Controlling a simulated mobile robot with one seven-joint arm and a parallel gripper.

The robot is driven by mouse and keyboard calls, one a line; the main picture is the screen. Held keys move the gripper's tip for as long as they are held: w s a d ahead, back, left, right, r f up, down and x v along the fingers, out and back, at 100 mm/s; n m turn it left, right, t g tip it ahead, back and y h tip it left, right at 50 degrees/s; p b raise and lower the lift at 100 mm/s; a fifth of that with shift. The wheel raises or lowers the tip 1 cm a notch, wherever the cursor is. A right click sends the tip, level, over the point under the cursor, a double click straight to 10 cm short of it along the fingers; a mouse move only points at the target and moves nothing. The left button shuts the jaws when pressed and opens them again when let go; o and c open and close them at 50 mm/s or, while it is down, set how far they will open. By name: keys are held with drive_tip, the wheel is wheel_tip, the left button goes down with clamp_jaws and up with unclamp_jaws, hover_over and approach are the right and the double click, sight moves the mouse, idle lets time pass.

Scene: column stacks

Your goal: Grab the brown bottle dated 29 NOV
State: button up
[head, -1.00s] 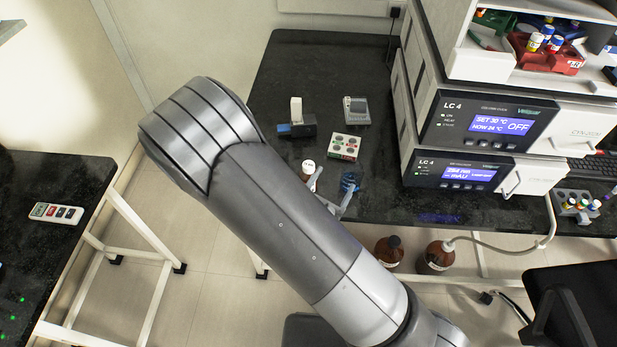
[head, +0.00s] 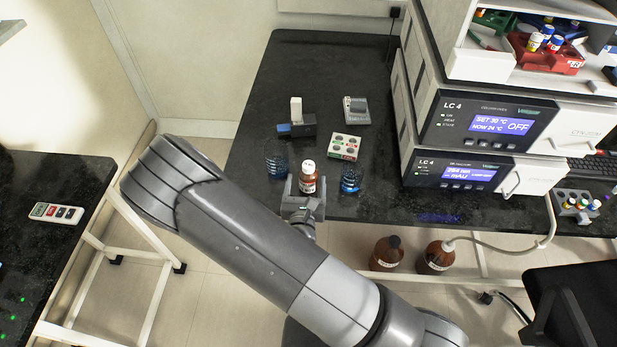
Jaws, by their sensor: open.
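A small brown bottle (head: 308,184) with a white cap and a pale label stands upright near the front edge of the black bench. The date on its label is too small to read. My gripper (head: 305,190) is open, with one finger on each side of this bottle's lower part. I cannot tell whether either finger touches it. Two larger brown bottles, one dark-capped (head: 386,254) and one with a tube (head: 435,259), stand on the floor below the bench. Their label text is also unreadable.
Blue glass vessels stand left (head: 277,166) and right (head: 350,180) of the small bottle, close to my fingers. Behind are a vial rack (head: 345,147), a blue-and-black device (head: 297,127) and a grey device (head: 356,110). LC 4 units (head: 487,125) stand at right.

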drive_tip(key=w, duration=0.4)
drive_tip(key=shift+w+d+f, duration=0.2)
drive_tip(key=shift+w, duration=0.15)
drive_tip(key=shift+c, duration=0.3)
drive_tip(key=c, duration=1.1)
drive_tip(key=shift+r, duration=0.1)
drive_tip(key=shift+r, duration=4.95)
